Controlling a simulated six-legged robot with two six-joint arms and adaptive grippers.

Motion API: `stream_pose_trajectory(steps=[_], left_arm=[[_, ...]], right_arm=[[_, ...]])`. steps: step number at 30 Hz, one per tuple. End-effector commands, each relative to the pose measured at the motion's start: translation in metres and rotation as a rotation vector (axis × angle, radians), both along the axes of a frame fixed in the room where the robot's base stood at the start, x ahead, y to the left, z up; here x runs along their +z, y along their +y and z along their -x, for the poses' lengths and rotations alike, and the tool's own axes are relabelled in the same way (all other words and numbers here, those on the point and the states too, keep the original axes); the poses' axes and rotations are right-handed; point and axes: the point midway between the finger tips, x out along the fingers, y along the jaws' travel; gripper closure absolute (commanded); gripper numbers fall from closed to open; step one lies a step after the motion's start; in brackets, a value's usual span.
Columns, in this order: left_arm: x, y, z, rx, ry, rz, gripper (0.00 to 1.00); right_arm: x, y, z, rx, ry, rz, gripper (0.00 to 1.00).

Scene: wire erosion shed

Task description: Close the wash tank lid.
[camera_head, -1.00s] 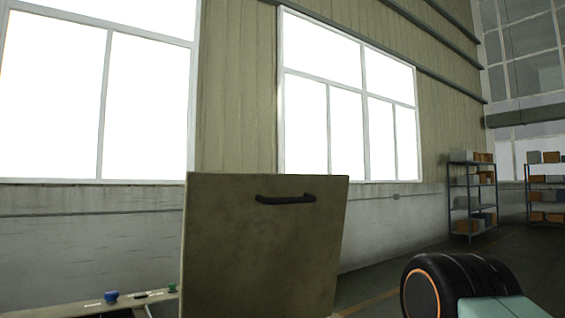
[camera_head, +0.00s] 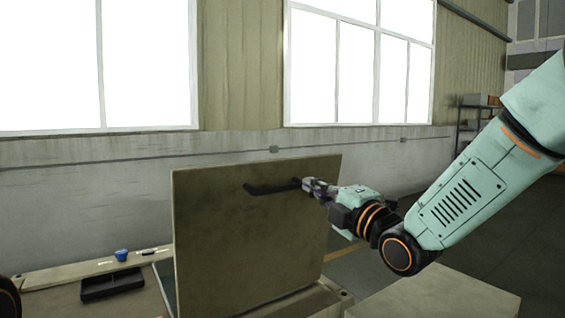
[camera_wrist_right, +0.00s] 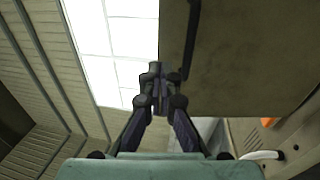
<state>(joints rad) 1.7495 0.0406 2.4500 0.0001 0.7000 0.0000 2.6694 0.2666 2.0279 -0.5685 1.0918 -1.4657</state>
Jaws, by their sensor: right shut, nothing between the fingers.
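The wash tank lid (camera_head: 235,235) is a drab olive panel that stands upright, open, in the middle of the head view. A black bar handle (camera_head: 270,188) sits near its top edge. My right gripper (camera_head: 308,184) is shut and empty at the right end of this handle; whether it touches the handle is unclear. In the right wrist view the shut fingertips (camera_wrist_right: 158,88) are beside the lid's edge, with the lid (camera_wrist_right: 255,60) to the right and the handle (camera_wrist_right: 190,40) above right. The tank opening is mostly hidden behind the lid. My left gripper is not in view.
A black tray (camera_head: 112,285) and a blue knob (camera_head: 121,255) are on the machine's top at left. A pale box-like surface (camera_head: 435,296) is at the lower right. A shelf (camera_head: 472,118) stands far back, with open floor before it.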

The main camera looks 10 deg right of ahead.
Motion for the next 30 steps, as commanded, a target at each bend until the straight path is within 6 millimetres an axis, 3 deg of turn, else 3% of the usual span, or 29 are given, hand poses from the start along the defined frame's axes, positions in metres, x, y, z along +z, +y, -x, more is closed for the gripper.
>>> stream_pose_trajectory(steps=[18, 30], left_arm=[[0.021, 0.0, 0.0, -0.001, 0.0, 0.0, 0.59], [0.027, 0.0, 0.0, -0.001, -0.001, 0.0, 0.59]], right_arm=[[0.017, 0.03, -0.093, 0.0, 0.003, -0.003, 1.0], [0.021, 0.039, -0.116, 0.0, 0.003, -0.005, 1.0]])
